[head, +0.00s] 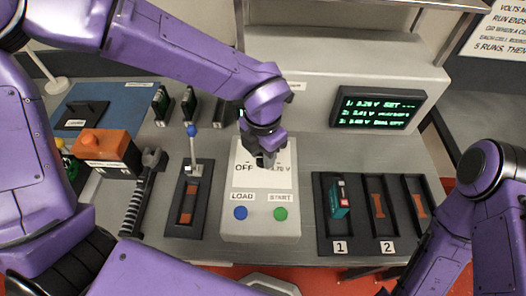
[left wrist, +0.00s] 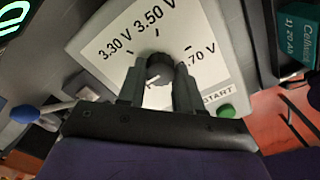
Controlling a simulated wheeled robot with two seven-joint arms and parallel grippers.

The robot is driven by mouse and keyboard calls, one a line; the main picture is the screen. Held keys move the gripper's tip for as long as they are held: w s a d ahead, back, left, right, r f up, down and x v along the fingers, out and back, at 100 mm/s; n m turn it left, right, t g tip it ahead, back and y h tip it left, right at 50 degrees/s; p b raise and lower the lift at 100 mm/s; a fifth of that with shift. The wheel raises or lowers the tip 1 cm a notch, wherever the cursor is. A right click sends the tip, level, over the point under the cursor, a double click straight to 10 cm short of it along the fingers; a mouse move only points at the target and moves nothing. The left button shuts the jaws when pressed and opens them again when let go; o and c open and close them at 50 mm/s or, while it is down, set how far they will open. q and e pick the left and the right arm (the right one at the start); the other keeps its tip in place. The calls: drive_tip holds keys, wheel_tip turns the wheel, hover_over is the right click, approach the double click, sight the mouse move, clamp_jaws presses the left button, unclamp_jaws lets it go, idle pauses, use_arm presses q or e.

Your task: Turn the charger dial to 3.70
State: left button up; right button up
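The charger (head: 232,222) is a pale box with a white dial face (head: 262,180). In the left wrist view the face reads 3.30 V, 3.50 V and a partly covered "70 V"; the head view also shows OFF. The round dark dial (left wrist: 160,68) sits below the 3.50 mark. My left gripper (head: 264,158) is over the face, its fingers (left wrist: 160,82) on both sides of the dial and seemingly against it. A short white mark shows at the dial's lower left; I cannot tell its setting surely. My right gripper is not in view; only its arm shows.
The charger has a blue LOAD button (head: 240,213) and a green START button (head: 280,214). A display (head: 376,110) with green text stands behind. A black tray (head: 327,238) with a teal battery (head: 338,200) is right. A lever fixture (head: 184,222) and black-handled tool (head: 135,205) are left.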

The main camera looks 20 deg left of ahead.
use_arm(q)
drive_tip(key=shift+r+m+p, duration=0.2)
drive_tip(key=shift+m+p, duration=0.3)
drive_tip(key=shift+p, duration=0.25)
drive_tip(key=m+p, duration=0.6)
drive_tip(key=p, duration=0.2)
drive_tip(key=shift+r+m, duration=0.15)
drive_tip(key=shift+m, duration=0.25)
drive_tip(key=m+p, duration=0.2)
drive_tip(key=shift+f+m, duration=0.2)
drive_tip(key=shift+m, duration=0.2)
drive_tip(key=shift+f+m, duration=0.1)
drive_tip(key=shift+m, duration=0.8)
drive_tip(key=m, duration=2.3)
drive_tip(key=shift+m, duration=0.4)
